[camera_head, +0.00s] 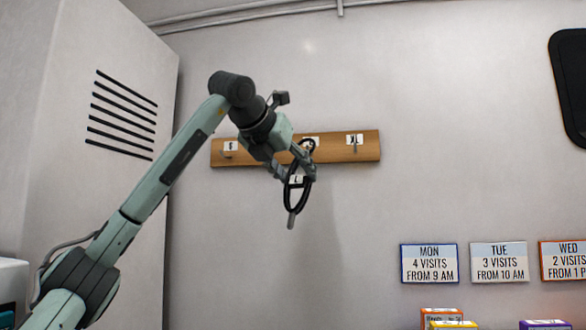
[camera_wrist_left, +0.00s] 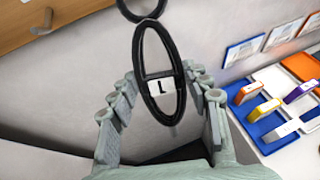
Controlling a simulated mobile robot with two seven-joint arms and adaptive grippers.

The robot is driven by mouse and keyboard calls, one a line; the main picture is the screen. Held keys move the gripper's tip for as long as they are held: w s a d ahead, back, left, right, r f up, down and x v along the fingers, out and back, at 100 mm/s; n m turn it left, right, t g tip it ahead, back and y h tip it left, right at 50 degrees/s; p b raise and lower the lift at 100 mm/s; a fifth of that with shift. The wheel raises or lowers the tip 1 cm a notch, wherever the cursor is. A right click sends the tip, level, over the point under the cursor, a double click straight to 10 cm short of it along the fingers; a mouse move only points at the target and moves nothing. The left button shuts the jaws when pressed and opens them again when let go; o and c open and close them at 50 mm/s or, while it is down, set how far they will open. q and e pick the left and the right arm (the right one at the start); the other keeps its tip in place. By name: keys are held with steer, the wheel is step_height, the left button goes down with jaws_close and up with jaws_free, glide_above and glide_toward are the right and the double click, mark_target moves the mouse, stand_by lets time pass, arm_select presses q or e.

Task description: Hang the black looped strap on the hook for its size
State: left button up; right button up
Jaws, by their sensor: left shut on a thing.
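The black looped strap (camera_head: 291,205) is in my left gripper (camera_head: 296,171), in front of the wooden hook board (camera_head: 270,153). A white tag marked L shows on the strap. In the left wrist view the strap's long loop (camera_wrist_left: 138,50) stands between the fingers of the left gripper (camera_wrist_left: 160,95), with a smaller black loop (camera_wrist_left: 142,9) beyond it. The board carries a hook label S (camera_head: 230,146) at left and a label XL (camera_head: 355,139) at right with a hook below it. A label between them is mostly hidden behind the gripper and strap. My right gripper is out of view.
A tall grey cabinet (camera_head: 120,60) stands at left. Day signs, such as the MON sign (camera_head: 429,263), hang low on the wall at right, above colored boxes (camera_head: 442,316). The wall between board and signs is clear.

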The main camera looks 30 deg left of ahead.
mark_target(295, 175)
arm_select(q)
steer(key=shift+w+a, duration=0.3)
steer(key=shift+w, duration=0.45)
steer(key=shift+w+a+f, duration=0.25)
steer(key=shift+w+f, duration=0.3)
steer(key=shift+w, duration=0.05)
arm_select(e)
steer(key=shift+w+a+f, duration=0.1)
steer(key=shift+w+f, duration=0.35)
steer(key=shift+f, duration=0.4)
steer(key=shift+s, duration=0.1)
arm_select(q)
steer(key=o, duration=1.3)
steer(key=shift+o, duration=0.2)
steer(key=shift+f, duration=0.1)
steer(key=v, duration=1.2)
